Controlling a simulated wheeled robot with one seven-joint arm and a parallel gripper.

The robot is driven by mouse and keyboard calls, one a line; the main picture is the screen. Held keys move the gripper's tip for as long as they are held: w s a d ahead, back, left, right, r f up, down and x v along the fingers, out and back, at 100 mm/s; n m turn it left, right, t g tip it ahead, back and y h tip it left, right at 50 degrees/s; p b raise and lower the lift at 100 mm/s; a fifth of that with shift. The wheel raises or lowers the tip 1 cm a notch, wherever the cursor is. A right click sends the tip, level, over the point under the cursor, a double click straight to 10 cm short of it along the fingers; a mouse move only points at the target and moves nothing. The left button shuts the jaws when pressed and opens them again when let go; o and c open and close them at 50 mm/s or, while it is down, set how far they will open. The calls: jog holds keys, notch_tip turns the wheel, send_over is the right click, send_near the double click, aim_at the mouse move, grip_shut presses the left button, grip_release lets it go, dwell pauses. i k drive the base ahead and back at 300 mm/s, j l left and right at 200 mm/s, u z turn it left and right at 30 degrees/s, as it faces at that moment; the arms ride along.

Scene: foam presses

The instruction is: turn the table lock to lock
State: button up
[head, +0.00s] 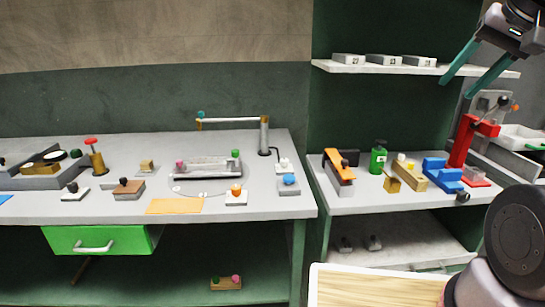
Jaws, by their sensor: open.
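A grey fixture block (208,168) with a pink knob and a green knob lies on a round marked area of the left bench (60,213). Near its front right edge is a small white block with an orange knob (237,189). A block with a blue knob (289,180) stands to the right of it. I cannot tell which of these is the table lock, nor its turned position. My gripper (456,90) is at the upper right, in front of the shelf, with its teal fingers apart and empty. In the picture it is far from the left bench's fixtures.
A white shelf (350,68) with several small boxes is at the upper right. The right bench holds a green bottle (378,158), a blue fixture (442,175) and a red press (463,142). A raised bar (232,120) stands behind the grey fixture. A green drawer (75,240) is below.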

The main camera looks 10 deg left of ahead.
aim_at(236, 190)
jog(key=u, duration=1.1)
